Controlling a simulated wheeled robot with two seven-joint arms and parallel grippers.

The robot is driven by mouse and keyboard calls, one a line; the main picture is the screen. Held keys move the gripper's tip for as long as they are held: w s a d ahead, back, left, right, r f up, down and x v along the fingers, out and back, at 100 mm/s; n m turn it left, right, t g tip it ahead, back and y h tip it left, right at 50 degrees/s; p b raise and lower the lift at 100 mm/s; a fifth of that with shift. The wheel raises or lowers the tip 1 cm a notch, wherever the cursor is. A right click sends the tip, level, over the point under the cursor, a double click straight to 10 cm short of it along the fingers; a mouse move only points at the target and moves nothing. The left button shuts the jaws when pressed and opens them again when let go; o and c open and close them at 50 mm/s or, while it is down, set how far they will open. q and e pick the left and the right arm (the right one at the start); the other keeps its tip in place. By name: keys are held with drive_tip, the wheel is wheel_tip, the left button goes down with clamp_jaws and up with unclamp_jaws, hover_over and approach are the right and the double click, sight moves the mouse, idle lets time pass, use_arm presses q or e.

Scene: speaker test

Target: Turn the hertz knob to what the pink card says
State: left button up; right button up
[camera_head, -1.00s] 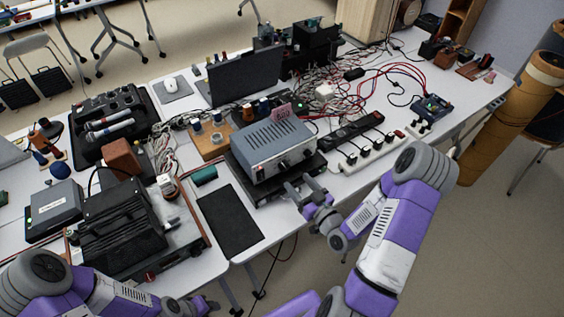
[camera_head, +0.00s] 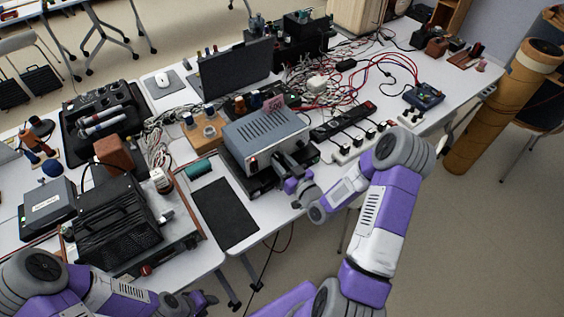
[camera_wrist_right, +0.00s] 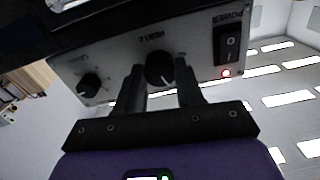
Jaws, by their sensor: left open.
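The grey metal box (camera_head: 265,135) stands on a black unit. My right gripper (camera_head: 282,163) is at the box's front. In the right wrist view, the hertz knob (camera_wrist_right: 159,68), black and round, sits between the fingertips of my right gripper (camera_wrist_right: 160,78). The fingers are apart, one on each side of the knob; I cannot tell whether they press on it. My left gripper (camera_head: 205,300) is open and empty at the bottom of the head view, away from the box.
On the same panel are a level knob (camera_wrist_right: 90,85) and a power switch (camera_wrist_right: 228,42) with a lit red light. A power strip (camera_head: 360,145) with plugs lies right of the box. A black mat (camera_head: 225,213) lies at the front left. Cables tangle behind the box.

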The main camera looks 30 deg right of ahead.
drive_tip(key=c, duration=0.5)
drive_tip(key=shift+o, duration=0.2)
drive_tip(key=shift+m, duration=0.4)
drive_tip(key=m, duration=0.3)
drive_tip(key=shift+b, duration=0.3)
drive_tip(key=shift+m, duration=2)
drive_tip(key=o, duration=1)
drive_tip(key=shift+o, duration=0.2)
